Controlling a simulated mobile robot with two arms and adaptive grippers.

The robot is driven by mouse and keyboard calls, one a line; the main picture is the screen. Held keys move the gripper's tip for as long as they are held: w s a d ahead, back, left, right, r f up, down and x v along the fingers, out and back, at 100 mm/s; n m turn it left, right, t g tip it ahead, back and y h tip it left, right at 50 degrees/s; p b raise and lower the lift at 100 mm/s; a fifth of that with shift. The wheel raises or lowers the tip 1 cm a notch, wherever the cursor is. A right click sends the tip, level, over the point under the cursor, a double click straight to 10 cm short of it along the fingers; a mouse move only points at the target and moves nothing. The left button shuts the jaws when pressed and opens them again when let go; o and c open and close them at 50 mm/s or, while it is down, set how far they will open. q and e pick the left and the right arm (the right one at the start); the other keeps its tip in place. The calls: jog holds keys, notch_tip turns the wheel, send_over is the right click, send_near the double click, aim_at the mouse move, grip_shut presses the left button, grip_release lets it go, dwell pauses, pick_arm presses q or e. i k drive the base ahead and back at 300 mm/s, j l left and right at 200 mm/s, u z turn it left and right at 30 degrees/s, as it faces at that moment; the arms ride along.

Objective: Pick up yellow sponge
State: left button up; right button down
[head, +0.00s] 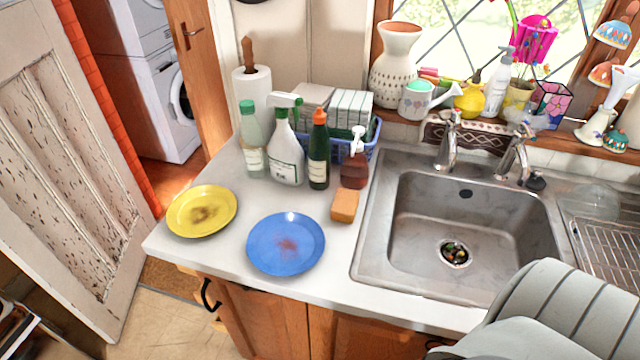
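A small yellow-orange sponge (345,205) lies on the white counter, just left of the sink's rim and right of the blue plate. It stands apart from both, in front of a brown pump bottle (355,165). Neither of my grippers shows in the head view. A grey ribbed part at the lower right looks like part of my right arm; its gripper is out of sight. Nothing covers the sponge.
A dirty blue plate (286,262) and a dirty yellow plate (178,222) lie left of the sponge. Several bottles and a blue basket (372,142) stand behind it. The metal sink (392,290) is to the right. The counter's front strip is clear.

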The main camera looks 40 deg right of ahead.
aim_at(345, 203)
jog(key=z, duration=1.3)
